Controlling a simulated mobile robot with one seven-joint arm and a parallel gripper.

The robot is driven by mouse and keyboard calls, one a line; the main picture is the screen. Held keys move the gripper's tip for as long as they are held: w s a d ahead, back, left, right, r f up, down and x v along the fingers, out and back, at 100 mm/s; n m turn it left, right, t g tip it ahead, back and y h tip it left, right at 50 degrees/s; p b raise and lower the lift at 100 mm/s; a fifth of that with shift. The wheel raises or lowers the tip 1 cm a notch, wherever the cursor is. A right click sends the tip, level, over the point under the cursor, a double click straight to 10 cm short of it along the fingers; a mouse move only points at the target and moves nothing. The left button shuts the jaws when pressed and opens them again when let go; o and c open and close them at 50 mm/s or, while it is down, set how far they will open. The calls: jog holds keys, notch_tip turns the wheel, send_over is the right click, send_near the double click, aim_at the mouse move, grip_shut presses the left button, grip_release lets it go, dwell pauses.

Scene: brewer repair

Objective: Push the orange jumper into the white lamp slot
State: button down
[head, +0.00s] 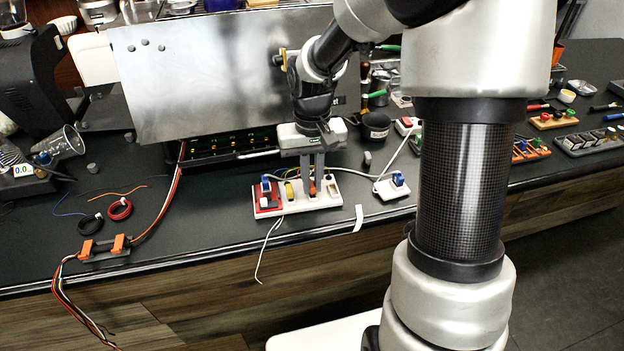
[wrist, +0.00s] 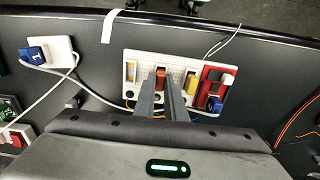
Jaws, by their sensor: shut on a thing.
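The orange jumper (head: 312,187) is between the fingertips of my gripper (head: 312,179), low over the white board (head: 325,203). My gripper is shut on it, pointing down. In the wrist view the orange jumper (wrist: 161,73) shows at the fingertips (wrist: 161,82), in line with one of the board's slots. I cannot tell how deep it sits or which slot is the white lamp slot. A yellow jumper (wrist: 192,82) is in the neighbouring slot, and a red module (wrist: 214,77) is beyond it.
A blue plug (head: 397,179) sits on a white block right of the board. A grey cable runs behind the board, and a loose white wire (head: 265,250) hangs over the counter edge. Red and black wire coils (head: 120,209) lie left. A large metal panel (head: 215,75) stands behind.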

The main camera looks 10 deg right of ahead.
dwell(0.3)
jog(key=c, duration=1.7)
grip_release()
jog(key=shift+c, duration=0.2)
notch_tip(320, 180, up, 17)
jog(key=p, duration=0.2)
jog(key=shift+r, duration=0.2)
jog(key=s+r+t+p, duration=0.2)
jog(key=s+r, duration=0.3)
jog(key=s, duration=0.4)
jog(key=s+r+t+p, duration=0.3)
jog(key=s+r+p, duration=0.1)
jog(key=s, duration=0.5)
jog(key=shift+s+r+n+t+p, duration=0.2)
jog(key=shift+r+n+t+p, duration=0.15)
jog(key=shift+p, duration=0.35)
